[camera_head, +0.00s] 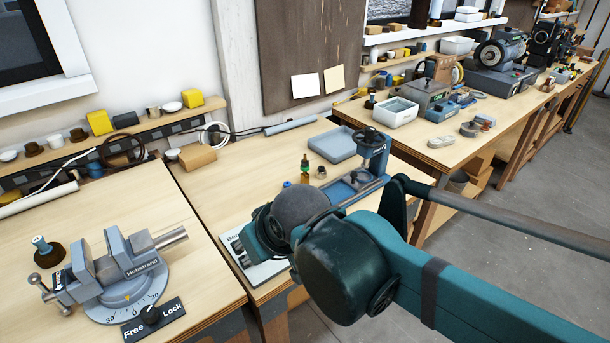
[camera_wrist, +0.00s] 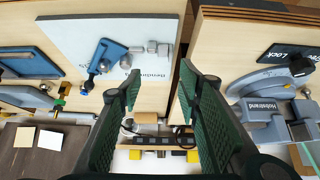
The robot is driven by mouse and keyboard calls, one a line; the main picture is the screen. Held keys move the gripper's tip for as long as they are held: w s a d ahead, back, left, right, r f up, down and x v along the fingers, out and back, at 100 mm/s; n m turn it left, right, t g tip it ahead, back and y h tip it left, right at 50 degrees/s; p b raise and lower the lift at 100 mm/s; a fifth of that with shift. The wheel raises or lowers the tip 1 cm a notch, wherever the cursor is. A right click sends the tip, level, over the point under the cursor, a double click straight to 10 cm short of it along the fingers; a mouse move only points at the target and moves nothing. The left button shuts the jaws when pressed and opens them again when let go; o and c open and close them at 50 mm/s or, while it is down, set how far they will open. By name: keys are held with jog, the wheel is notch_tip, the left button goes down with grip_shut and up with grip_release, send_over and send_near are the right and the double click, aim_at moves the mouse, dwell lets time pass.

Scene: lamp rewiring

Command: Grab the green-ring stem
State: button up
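A small upright stem (camera_head: 304,169) with a green band and brass-coloured parts stands on the right-hand bench in the head view, in front of the grey-blue tray. It looks like the green-ring stem. In the wrist view a small brass and green piece (camera_wrist: 60,103), likely the same stem, lies at the left, outside the fingers. My gripper (camera_wrist: 160,77) is open and empty, its two green pads wide apart above the benches. In the head view my wrist hides most of the gripper; the stem stands beyond it.
A blue press stand (camera_head: 368,160) is right of the stem, with a blue-capped piece (camera_head: 287,184) and a small dark knob (camera_head: 321,172) close by. A grey tray (camera_head: 334,145) lies behind. A grey vise (camera_head: 115,268) fills the left bench.

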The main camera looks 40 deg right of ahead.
dwell(0.3)
notch_tip(320, 180, up, 4)
jog(key=m+g+h+p, duration=0.35)
jog(key=m+p, duration=0.65)
jog(key=p, duration=0.5)
send_over(305, 155)
jog(key=s+a, duration=0.3)
jog(key=a, duration=0.6)
jog(key=w+d+f+m+p, duration=0.1)
jog(key=d, duration=0.1)
jog(key=d+f+m+g+p, duration=0.1)
jog(key=d, duration=0.2)
jog(key=w+d+f+m+g+p, duration=0.1)
jog(key=d, duration=0.2)
jog(key=shift+w+h, duration=0.25)
jog(key=shift+w, duration=0.05)
jog(key=shift+d+f+m, duration=0.3)
jog(key=shift+f, duration=0.05)
